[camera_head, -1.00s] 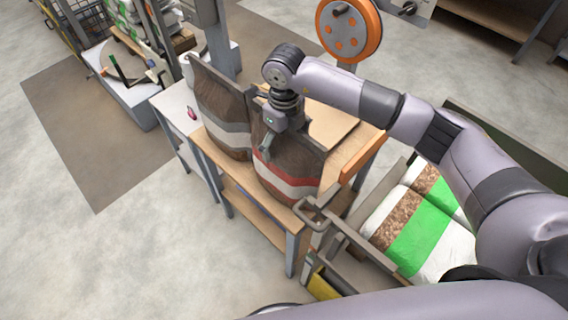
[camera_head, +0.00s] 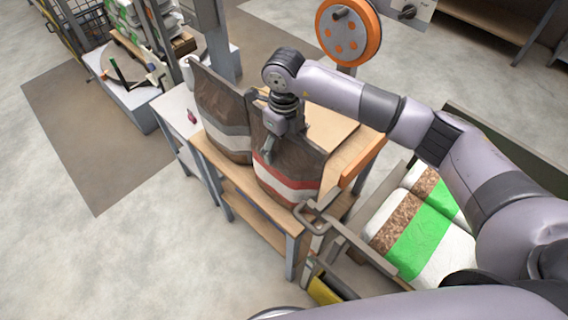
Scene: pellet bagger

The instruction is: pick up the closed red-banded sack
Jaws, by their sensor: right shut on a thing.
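The red-banded sack (camera_head: 290,184) stands upright at the right of the wooden bench. It is brown with a red stripe above a pale band. My right gripper (camera_head: 267,153) reaches down from above and is shut on the sack's upper part; its fingers partly cover the sack. Whether the sack's base is off the bench, I cannot tell. My left gripper is not in view.
A second brown sack with a grey band (camera_head: 226,136) stands close on the left. The wooden bench (camera_head: 240,200) has a lower shelf. A metal-framed cart with green-and-white sacks (camera_head: 420,240) is at the right. An orange wheel (camera_head: 348,32) stands behind.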

